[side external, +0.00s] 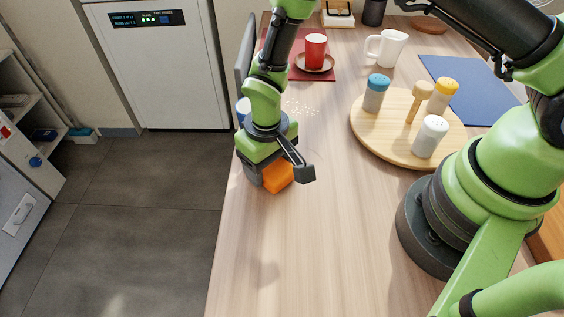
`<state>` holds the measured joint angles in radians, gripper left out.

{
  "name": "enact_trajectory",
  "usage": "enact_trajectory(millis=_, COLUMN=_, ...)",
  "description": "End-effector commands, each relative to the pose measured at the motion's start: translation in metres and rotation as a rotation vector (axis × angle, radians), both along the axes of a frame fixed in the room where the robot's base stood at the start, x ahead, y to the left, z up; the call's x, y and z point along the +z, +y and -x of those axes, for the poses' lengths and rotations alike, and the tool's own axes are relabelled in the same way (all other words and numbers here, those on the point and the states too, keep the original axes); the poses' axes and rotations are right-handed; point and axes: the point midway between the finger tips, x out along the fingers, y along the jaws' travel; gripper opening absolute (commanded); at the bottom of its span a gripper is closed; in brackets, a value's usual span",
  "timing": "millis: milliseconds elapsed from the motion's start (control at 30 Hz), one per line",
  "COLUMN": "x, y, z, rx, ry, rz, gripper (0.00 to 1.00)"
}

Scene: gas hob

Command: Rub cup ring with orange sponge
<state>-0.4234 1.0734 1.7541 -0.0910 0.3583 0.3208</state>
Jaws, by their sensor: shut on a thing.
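My gripper (281,174) is low over the wooden counter near its left edge, shut on the orange sponge (277,177). The sponge shows between the dark fingers; I cannot tell whether it touches the counter.
A round wooden board (385,137) at the right holds several shakers and a wooden mallet-like tool. Pale crumbs (300,107) lie behind the gripper. The front counter (300,260) is clear.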

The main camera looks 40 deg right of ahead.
Motion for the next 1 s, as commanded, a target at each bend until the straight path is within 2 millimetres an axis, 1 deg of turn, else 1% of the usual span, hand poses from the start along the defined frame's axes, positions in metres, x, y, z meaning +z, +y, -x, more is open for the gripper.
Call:
enact_trajectory(millis=133, x=0.001, y=0.004, z=-0.004, rx=-0.001, ry=0.002, rz=0.001, gripper=0.41)
enact_trajectory(millis=467, x=0.003, y=0.004, z=-0.004, rx=-0.002, ry=0.002, rz=0.001, gripper=0.41)
enact_trajectory(millis=900, x=0.048, y=0.004, z=-0.004, rx=-0.003, ry=0.001, rz=0.000, gripper=0.41)
enact_trajectory(millis=1000, x=0.056, y=0.004, z=-0.004, rx=-0.003, ry=0.002, rz=0.001, gripper=0.41)
